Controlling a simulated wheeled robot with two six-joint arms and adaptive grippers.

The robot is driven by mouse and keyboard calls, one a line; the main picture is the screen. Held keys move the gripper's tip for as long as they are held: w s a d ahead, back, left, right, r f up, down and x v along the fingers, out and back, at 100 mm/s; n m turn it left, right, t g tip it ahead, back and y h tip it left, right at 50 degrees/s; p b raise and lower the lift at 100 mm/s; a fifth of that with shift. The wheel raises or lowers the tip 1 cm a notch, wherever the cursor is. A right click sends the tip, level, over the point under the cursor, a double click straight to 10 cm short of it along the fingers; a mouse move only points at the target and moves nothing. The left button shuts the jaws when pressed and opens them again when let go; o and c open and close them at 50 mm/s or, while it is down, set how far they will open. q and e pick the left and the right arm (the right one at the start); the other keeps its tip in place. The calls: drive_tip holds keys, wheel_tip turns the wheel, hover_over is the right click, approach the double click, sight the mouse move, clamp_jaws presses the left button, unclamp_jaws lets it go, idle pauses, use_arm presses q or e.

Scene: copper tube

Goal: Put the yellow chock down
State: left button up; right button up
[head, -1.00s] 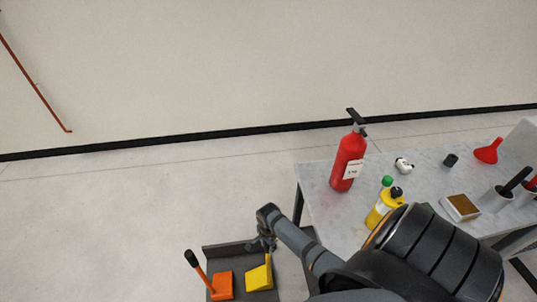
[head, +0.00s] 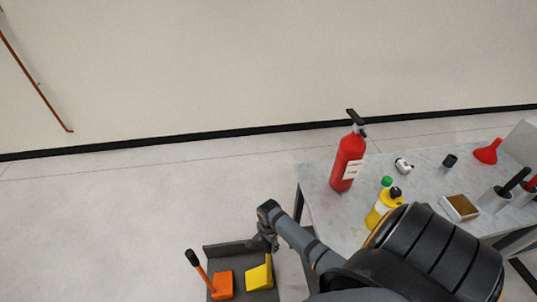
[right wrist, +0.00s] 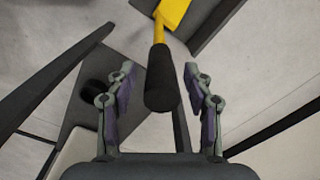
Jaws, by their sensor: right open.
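The yellow chock (head: 259,277) rests in a dark grey tray (head: 228,251) on the floor at the bottom of the head view. In the right wrist view its yellow body (right wrist: 174,12) is at the top, and its black handle grip (right wrist: 162,80) points down between my fingers. My right gripper (head: 264,244) is at the chock's handle. Its two fingers (right wrist: 160,85) are open, one on each side of the grip, with a gap visible on both sides. My left gripper is not in view.
An orange chock (head: 222,285) with a black-gripped handle stands left of the yellow one in the tray. A grey table (head: 325,205) stands to the right, with a red fire extinguisher (head: 347,162), a yellow bottle (head: 379,212) and a red funnel (head: 487,151). The floor at left is clear.

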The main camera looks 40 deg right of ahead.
wheel_tip(320, 180, up, 9)
drive_tip(key=shift+r+p, duration=0.1)
drive_tip(key=shift+p, duration=0.7)
drive_tip(key=shift+s+r, duration=0.1)
drive_tip(key=shift+r, duration=0.2)
drive_tip(key=s+a+r+n+t, duration=0.2)
drive_tip(key=s+a+r+n, duration=0.15)
drive_tip(key=r+n, duration=0.4)
drive_tip(key=s+a+r+n+t, duration=0.2)
drive_tip(key=s+r+n, duration=0.3)
drive_tip(key=n, duration=0.6)
wheel_tip(320, 180, down, 24)
drive_tip(key=s+d+g+h, duration=0.1)
drive_tip(key=d+g, duration=0.1)
drive_tip(key=s+d+f+g, duration=0.1)
drive_tip(key=s+f, duration=1.6)
drive_tip(key=s, duration=0.2)
drive_tip(key=shift+s+d+f+p, duration=0.2)
drive_tip(key=shift+s+f+p, duration=0.1)
drive_tip(key=shift+p, duration=0.1)
